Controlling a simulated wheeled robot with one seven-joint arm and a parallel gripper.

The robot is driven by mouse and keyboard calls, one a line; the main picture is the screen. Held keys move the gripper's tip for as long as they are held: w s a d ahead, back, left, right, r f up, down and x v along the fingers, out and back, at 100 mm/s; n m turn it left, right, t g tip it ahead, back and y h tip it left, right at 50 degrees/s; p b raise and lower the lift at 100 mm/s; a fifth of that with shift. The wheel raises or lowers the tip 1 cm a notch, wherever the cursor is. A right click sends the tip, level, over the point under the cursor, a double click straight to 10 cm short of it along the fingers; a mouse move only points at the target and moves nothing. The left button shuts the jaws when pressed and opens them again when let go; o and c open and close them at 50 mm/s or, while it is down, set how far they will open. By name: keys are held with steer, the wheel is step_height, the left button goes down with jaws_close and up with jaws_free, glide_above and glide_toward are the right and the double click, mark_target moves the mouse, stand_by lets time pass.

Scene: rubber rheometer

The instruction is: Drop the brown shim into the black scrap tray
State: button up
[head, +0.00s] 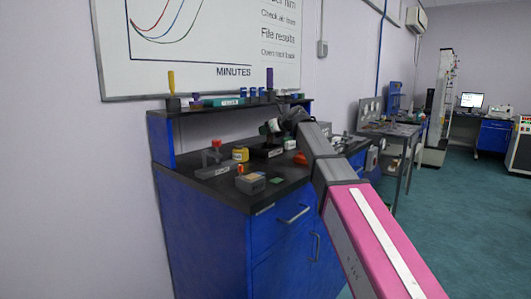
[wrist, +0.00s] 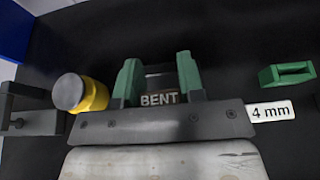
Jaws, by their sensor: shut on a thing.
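In the head view my gripper (head: 272,127) is over the back part of the black bench top, too small and dark to show the shim. I cannot clearly pick out the black scrap tray. A dark labelled base (head: 213,170) with a red-topped part stands left of my gripper, but I cannot tell if it is a tray.
A yellow jar (head: 240,154) also shows in the wrist view (wrist: 92,95). A green bracket (wrist: 287,74) and a 4 mm label (wrist: 271,111) lie right in the wrist view. A raised shelf (head: 225,108) runs behind.

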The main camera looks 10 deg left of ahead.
steer(key=o, duration=1)
steer(key=v, duration=1)
steer(key=shift+s+d+r, duration=0.25)
steer(key=shift+d, duration=0.05)
steer(key=shift+d, duration=0.1)
